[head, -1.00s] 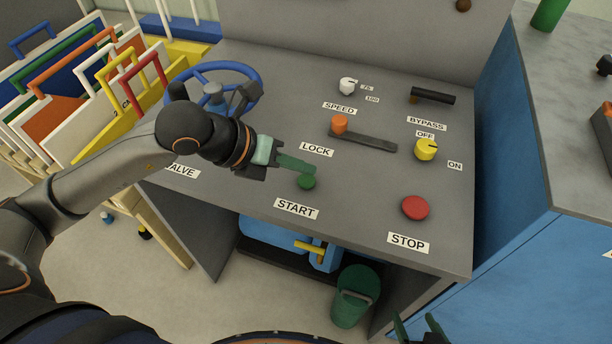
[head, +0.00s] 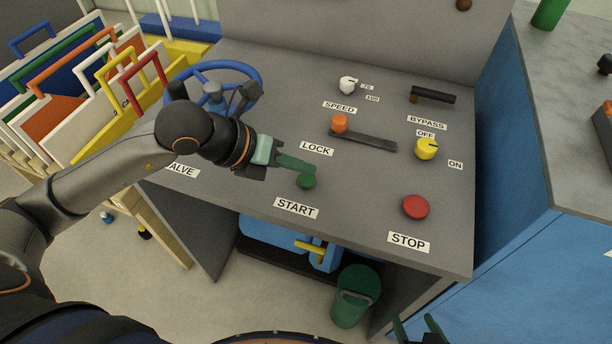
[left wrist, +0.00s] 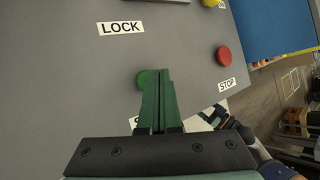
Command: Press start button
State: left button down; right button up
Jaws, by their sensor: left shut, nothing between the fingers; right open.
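The green start button (head: 307,182) sits on the grey sloping panel, just above the START label (head: 297,208). My left gripper (head: 313,171) is shut and empty, with its green fingertips right at the button and partly over it. In the left wrist view, the button (left wrist: 146,79) shows beside the left side of the closed fingertips (left wrist: 158,74). I cannot tell whether the fingers touch it or whether it is pushed in. My right gripper (head: 418,327) is open at the bottom edge of the head view, low and away from the panel.
A red stop button (head: 415,207) lies right of the start button. An orange-knobbed lock lever (head: 362,139), yellow bypass knob (head: 425,149) and white speed knob (head: 347,86) stand farther back. The blue valve wheel (head: 222,72) is behind my left wrist. A green bucket (head: 355,297) stands below.

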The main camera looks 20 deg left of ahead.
pick_arm(q)
jog(key=shift+f+b, duration=0.3)
jog(key=shift+f, duration=0.15)
dwell(0.3)
jog(key=shift+f+b, duration=0.4)
jog(key=shift+b, duration=0.2)
jog(key=shift+r, duration=0.1)
dwell(0.3)
jog(key=shift+r+p, duration=0.7)
jog(key=shift+r, duration=0.2)
